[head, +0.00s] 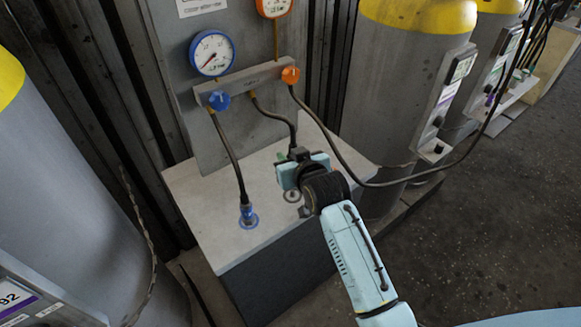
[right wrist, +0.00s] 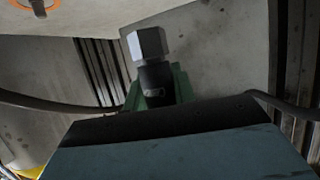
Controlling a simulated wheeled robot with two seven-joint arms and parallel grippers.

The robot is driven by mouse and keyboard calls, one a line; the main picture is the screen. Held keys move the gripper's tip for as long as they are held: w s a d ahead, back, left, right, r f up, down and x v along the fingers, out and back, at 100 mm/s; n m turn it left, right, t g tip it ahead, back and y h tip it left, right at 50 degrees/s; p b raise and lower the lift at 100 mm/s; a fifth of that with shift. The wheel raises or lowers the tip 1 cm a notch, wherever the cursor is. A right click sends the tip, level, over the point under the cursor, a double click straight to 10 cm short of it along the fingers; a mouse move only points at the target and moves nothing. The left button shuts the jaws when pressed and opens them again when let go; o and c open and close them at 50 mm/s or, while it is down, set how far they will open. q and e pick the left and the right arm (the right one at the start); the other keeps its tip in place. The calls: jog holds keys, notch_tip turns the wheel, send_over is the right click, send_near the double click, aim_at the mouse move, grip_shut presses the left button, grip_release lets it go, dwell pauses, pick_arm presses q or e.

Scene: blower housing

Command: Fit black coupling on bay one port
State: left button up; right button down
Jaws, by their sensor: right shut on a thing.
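My right gripper (head: 286,161) is above the grey bench top in the head view. Its green fingers are shut around the black coupling (right wrist: 157,80). In the right wrist view the coupling's grey hexagonal end (right wrist: 148,46) sticks out past the fingers, apart from any port. In the head view the gripper mostly hides the coupling, and a black hose (head: 275,116) runs from the manifold to it. A round grey port (head: 292,196) shows on the bench top just below the gripper. I cannot tell which port belongs to bay one. My left gripper is not in view.
A blue-ringed port (head: 248,217) holds another hose's coupling. The grey manifold (head: 252,83) carries blue and orange knobs below a gauge (head: 212,53). Another hose (head: 400,183) loops right toward yellow-topped cylinders (head: 410,80). An orange-ringed fitting (right wrist: 36,4) shows in the right wrist view.

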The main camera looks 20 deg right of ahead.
jog(key=shift+r, duration=1.1)
